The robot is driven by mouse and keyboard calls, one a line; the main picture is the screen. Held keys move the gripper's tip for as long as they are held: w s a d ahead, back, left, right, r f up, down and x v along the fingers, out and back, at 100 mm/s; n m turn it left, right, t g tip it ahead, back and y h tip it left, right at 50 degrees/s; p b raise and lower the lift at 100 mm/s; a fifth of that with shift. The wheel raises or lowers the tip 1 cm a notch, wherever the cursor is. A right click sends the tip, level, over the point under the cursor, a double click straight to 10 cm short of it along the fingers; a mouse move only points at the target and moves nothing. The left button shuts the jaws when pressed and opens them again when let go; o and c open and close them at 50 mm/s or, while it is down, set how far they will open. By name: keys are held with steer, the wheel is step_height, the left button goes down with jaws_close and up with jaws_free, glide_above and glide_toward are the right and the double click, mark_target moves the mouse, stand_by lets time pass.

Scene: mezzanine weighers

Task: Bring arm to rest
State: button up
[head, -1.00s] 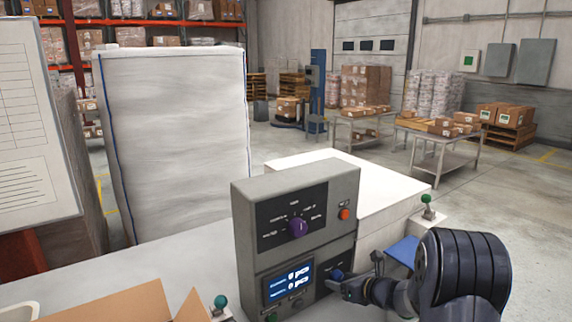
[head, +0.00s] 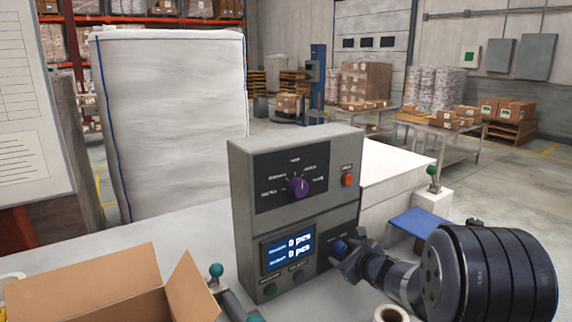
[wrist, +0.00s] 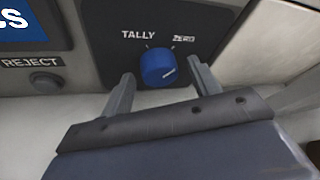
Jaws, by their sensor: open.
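The grey control box (head: 245,215) stands on the white bench. Its blue knob (wrist: 158,68) sits between the labels TALLY and ZERO, with its white mark pointing up and right, towards ZERO. My gripper (wrist: 161,74) is open, with one finger on each side of the blue knob in the wrist view. A gap shows on both sides, so the fingers look clear of it. In the head view my gripper (head: 345,262) is in front of the blue knob (head: 340,246) at the box's lower right, and partly covers that corner.
A purple knob (head: 298,188), a red button (head: 347,180) and a lit display (head: 288,251) are on the box. An open carton (head: 90,285) is at the left front, a paper roll (head: 390,314) below my arm. Green-topped levers stand left (head: 216,270) and right (head: 433,171).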

steer(key=shift+a+f+n+t+h+b, duration=0.2)
steer(key=shift+n+b, duration=0.25)
steer(key=shift+b, duration=0.65)
steer(key=shift+d+f+n+t+h+b, duration=0.15)
steer(key=shift+n+t+b, duration=0.25)
steer(key=shift+b, duration=0.75)
steer(key=shift+a+n+t+h+b, duration=0.15)
steer(key=shift+n+b, duration=0.3)
steer(key=shift+b, duration=0.65)
steer(key=v, duration=0.6)
steer(key=shift+s+d+r, duration=0.1)
steer(key=shift+d+r, duration=0.05)
steer(key=shift+r, duration=0.15)
steer(key=shift+s+d+r+p, duration=0.15)
steer(key=shift+s+p, duration=0.15)
steer(key=shift+s, duration=0.3)
